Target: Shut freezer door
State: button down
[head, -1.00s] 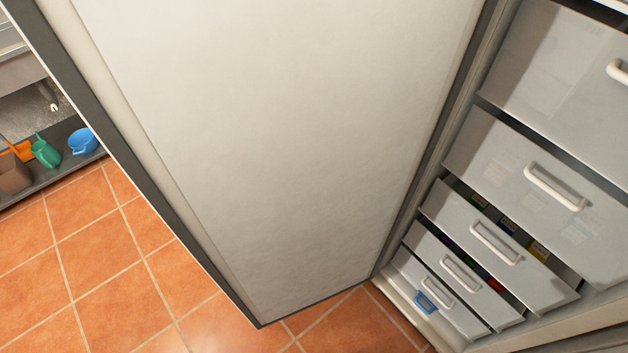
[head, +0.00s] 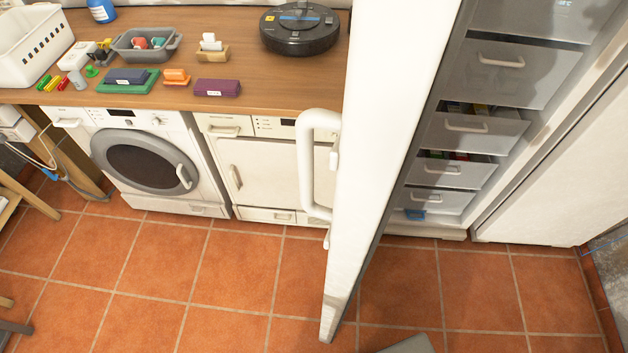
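The freezer door (head: 378,140) is white and stands open, seen nearly edge-on in the middle of the head view. Its white bar handle (head: 310,165) is on the left, outer face. To the right of the door, the open freezer shows several drawers with white handles, such as the upper drawer (head: 510,72). My gripper is not in view.
A wooden counter (head: 190,35) at left bears a robot vacuum (head: 299,28), a white basket (head: 32,45) and small items. Below it are a washing machine (head: 145,160) and a second white appliance (head: 270,165). The tiled floor (head: 200,280) in front is mostly clear.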

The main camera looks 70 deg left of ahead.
aim_at(402, 54)
jog(key=k, duration=0.95)
jog(key=u, duration=1.65)
